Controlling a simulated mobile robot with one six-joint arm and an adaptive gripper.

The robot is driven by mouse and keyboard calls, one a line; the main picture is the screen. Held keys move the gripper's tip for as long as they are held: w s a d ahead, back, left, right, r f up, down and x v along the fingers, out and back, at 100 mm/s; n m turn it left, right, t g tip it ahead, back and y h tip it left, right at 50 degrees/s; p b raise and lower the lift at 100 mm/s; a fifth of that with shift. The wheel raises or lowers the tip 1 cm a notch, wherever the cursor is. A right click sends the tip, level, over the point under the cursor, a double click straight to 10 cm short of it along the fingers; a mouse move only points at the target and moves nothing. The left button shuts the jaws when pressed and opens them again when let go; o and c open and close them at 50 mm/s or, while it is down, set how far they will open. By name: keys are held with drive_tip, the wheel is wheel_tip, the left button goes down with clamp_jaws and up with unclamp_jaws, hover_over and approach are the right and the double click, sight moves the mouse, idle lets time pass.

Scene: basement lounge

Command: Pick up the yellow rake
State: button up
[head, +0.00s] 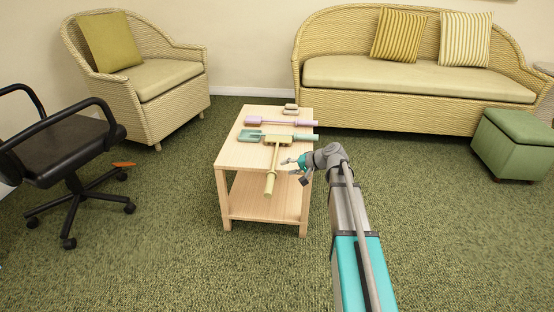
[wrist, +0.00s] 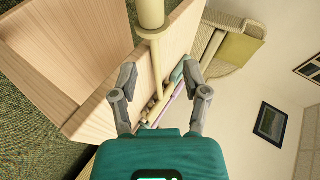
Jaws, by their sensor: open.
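The yellow rake (head: 271,170) lies on the wooden table (head: 237,156), with its crosswise head on the tabletop and its handle running past the front edge. In the wrist view the rake's handle (wrist: 151,13), with a collar, comes down from the top and its thinner shaft passes between my fingers in the picture. My gripper (head: 291,164) is open and empty, just right of the rake's handle near the table's front right corner. In the wrist view my gripper (wrist: 156,75) has its two fingers spread apart. I cannot tell how far the handle is from the fingers.
A teal shovel (head: 250,135) and a purple shovel (head: 255,120) lie behind the rake, handles past the right edge. Small beige pieces (head: 290,108) sit at the back. An office chair (head: 75,150) stands left, a green ottoman (head: 515,145) right. Carpet in front is clear.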

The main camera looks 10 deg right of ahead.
sight(273, 171)
drive_tip(key=shift+b+x, duration=0.5)
drive_tip(key=shift+x, duration=0.95)
drive_tip(key=shift+f, duration=0.15)
drive_tip(key=b+x, duration=0.2)
drive_tip(key=x, duration=0.1)
drive_tip(key=b+x, duration=0.1)
drive_tip(key=x, duration=0.1)
drive_tip(key=shift+w+d+f, duration=0.2)
drive_tip(key=shift+w+d, duration=0.1)
drive_tip(key=shift+w, duration=0.05)
clamp_jaws()
